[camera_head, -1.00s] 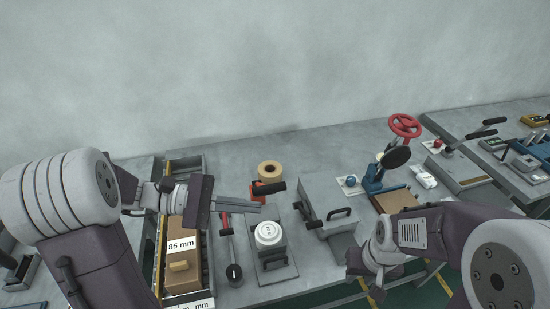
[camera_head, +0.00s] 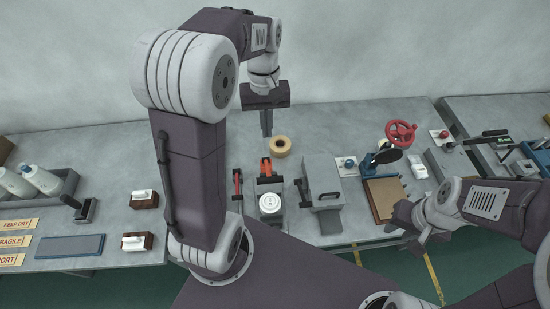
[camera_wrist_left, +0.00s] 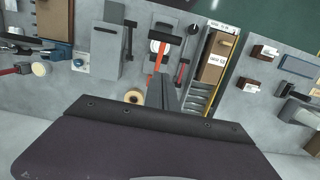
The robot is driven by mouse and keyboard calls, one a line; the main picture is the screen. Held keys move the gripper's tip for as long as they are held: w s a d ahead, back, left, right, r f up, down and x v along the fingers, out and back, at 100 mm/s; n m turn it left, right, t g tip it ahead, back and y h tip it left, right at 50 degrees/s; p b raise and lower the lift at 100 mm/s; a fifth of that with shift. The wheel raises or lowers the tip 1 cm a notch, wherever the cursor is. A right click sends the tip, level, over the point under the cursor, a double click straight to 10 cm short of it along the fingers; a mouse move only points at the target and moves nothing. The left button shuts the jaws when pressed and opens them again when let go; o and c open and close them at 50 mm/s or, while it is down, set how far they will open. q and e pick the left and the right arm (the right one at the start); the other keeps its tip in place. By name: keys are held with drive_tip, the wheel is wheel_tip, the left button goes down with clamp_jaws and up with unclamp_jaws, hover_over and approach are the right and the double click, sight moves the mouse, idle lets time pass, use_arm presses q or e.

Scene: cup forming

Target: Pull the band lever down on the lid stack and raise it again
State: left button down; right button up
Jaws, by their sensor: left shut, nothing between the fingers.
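The lid stack (camera_head: 270,204) is a pale round stack on a grey base plate at the middle of the bench. The orange band lever (camera_head: 265,166) stands just behind it with a black handle (camera_head: 270,180) toward the lids. In the left wrist view the lever (camera_wrist_left: 159,62) and its handle (camera_wrist_left: 171,39) lie beyond the fingertips. My left gripper (camera_head: 267,134) is shut and empty, pointing down behind the lever and apart from it in the picture. My right gripper (camera_head: 424,236) hangs near the bench's front edge at the right, away from the lids; its fingers are unclear.
A tape roll (camera_head: 281,145) lies close behind the lever. A red-and-black tool (camera_head: 237,184) lies left of the lids. A grey box with a handle (camera_head: 322,188) stands to the right. In the left wrist view a cardboard box (camera_wrist_left: 214,60) sits in a tray.

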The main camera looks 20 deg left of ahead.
use_arm(q)
drive_tip(key=p, duration=0.1)
approach(270, 176)
drive_tip(key=w+a+f, duration=0.1)
drive_tip(key=w+f, duration=0.1)
drive_tip(key=shift+s+d+f+p, duration=0.2)
drive_tip(key=shift+s+f+p, duration=0.1)
drive_tip(key=shift+s+f, duration=0.25)
drive_tip(key=shift+s+d+f+p, duration=0.25)
drive_tip(key=shift+s+f, duration=0.15)
drive_tip(key=shift+f, duration=0.25)
drive_tip(key=shift+s+d+f, duration=0.3)
drive_tip(key=shift+s, duration=0.1)
drive_tip(key=shift+d, duration=0.1)
drive_tip(key=shift+w+f, duration=0.1)
